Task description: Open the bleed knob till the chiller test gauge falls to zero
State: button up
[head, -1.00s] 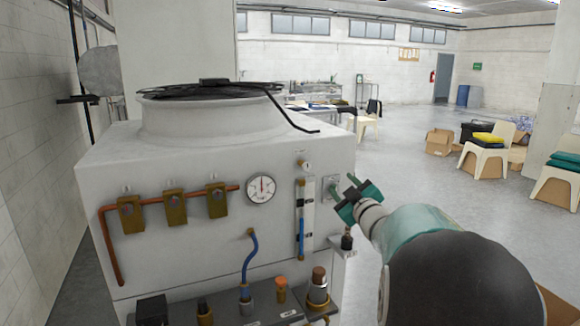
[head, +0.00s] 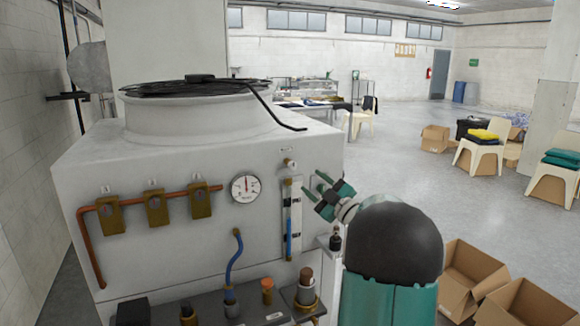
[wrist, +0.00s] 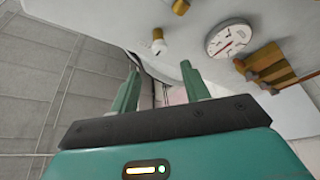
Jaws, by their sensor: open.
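The white chiller cabinet (head: 150,250) fills the left of the head view. The round test gauge (head: 246,187) is on its front, with the pointer roughly upward; it also shows tilted in the wrist view (wrist: 228,38). A small knob (head: 289,163) sits above the blue sight tube (head: 289,225). It may be the bleed knob, but I cannot read its label. A small pale knob (wrist: 158,40) shows beyond my fingertips in the wrist view. My gripper (head: 314,186) is open and empty, right of the sight tube; its two green fingers show apart in the wrist view (wrist: 160,68).
A copper pipe with several brass valves (head: 155,207) runs left of the gauge. A blue hose (head: 235,260) and fittings stand on the lower ledge. Open cardboard boxes (head: 475,280) lie on the floor at right. A fan housing (head: 195,115) tops the cabinet. The floor further back is mostly clear.

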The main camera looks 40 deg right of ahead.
aim_at(294, 167)
jog(key=x, duration=1)
jog(key=shift+w, duration=0.35)
jog(key=c, duration=1)
